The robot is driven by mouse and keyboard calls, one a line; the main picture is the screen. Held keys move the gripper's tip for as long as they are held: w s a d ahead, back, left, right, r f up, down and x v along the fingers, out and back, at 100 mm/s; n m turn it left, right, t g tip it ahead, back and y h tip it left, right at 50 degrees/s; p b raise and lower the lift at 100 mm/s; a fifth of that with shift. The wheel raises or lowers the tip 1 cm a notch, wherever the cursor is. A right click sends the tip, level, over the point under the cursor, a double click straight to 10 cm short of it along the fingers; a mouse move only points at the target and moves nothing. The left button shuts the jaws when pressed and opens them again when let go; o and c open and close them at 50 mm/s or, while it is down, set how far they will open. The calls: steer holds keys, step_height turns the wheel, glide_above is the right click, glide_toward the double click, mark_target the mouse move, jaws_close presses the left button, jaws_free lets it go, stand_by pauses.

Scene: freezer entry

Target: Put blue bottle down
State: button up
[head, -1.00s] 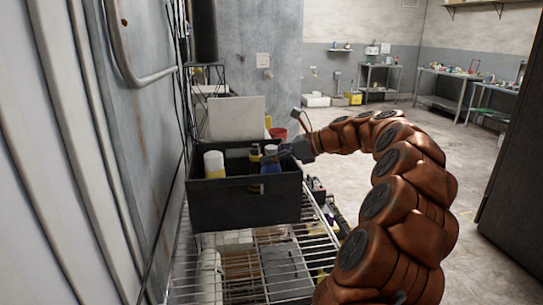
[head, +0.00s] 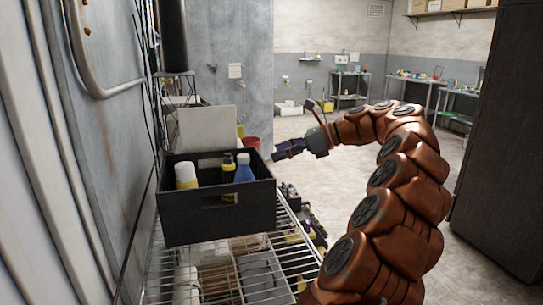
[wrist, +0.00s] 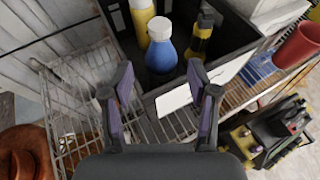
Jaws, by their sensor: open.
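The blue bottle (head: 244,168) with a pale cap stands upright inside the black crate (head: 225,218), near its right end. In the wrist view the blue bottle (wrist: 161,50) is in the crate just ahead of my fingers, apart from them. My gripper (head: 278,152) is to the right of the crate, open and empty. The wrist view also shows my gripper (wrist: 160,98) with its two fingers spread and nothing between them. The bottle's lower part is hidden by the crate wall in the head view.
A black and yellow bottle (head: 229,178) and a white and yellow bottle (head: 186,174) share the crate. The crate sits on a wire shelf (head: 290,245). A red cup (wrist: 298,45) stands behind it. Open floor (head: 310,170) lies to the right.

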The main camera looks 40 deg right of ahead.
steer(key=shift+s+d, duration=0.1)
steer(key=shift+s, duration=0.05)
steer(key=w+a+f+n+g+y, duration=0.15)
steer(key=a+n+g, duration=0.5)
steer(key=a, duration=1.35)
steer(key=s+a+f+n+g+h, duration=0.1)
steer(key=s+a+f+n, duration=0.25)
steer(key=a, duration=0.25)
steer(key=s+a+f+n+g+h, duration=0.1)
steer(key=s+a+f+n, duration=0.1)
steer(key=s+a+n, duration=0.3)
steer(key=s+a+f+n+g+h, duration=0.3)
steer(key=s+a+f+n, duration=0.4)
steer(key=s+f, duration=0.25)
steer(key=s+d+f+n+h, duration=0.1)
steer(key=s+f+n+h, duration=0.1)
steer(key=s, duration=0.4)
steer(key=s+d+f+n+g+h, duration=0.1)
steer(key=s+d+f+n+h, duration=0.1)
steer(key=s+f+n, duration=0.2)
steer(key=s+f, duration=0.1)
steer(key=s, duration=0.2)
steer(key=shift+s+d+n, duration=0.25)
steer(key=shift+s+n, duration=0.05)
steer(key=shift+f+h, duration=0.1)
steer(key=shift+h, duration=0.15)
